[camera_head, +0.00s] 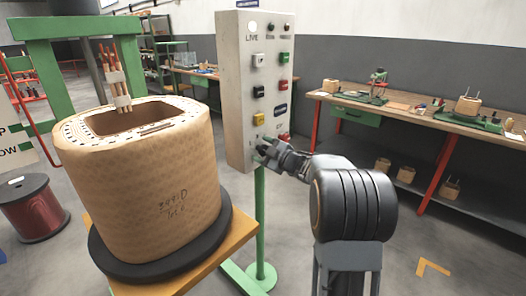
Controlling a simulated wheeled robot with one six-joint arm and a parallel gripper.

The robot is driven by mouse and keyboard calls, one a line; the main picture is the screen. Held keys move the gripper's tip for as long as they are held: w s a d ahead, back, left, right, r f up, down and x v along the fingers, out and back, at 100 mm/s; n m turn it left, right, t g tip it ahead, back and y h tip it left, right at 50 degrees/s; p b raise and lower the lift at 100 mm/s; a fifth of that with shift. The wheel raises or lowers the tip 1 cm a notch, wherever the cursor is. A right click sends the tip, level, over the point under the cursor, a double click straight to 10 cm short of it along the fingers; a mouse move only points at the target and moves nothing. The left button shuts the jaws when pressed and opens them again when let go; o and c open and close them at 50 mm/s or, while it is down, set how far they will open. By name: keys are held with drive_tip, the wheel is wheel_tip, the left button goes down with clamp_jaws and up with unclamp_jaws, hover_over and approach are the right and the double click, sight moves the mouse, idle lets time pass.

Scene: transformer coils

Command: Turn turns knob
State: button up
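A pale control panel (241,90) stands on a green post in the middle of the head view. It bears several buttons and switches in two columns, with a round white lamp at the top left above the word LIVE. My gripper (264,148) is at the panel's lower part, below the yellow button (258,119) and left of a red control (284,137). It covers the lower left control there, so I cannot tell which knob is the turns knob. Whether the fingers touch or hold a knob is too small to tell.
A large paper-wrapped coil (150,190) stands on a black disc at left, beneath a green frame (38,75). A copper wire spool (36,208) is on the floor at far left. A workbench (400,112) with small coils runs along the right.

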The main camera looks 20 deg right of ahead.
drive_tip(key=p+v, duration=0.1)
drive_tip(key=v, duration=1.3)
idle(0.3)
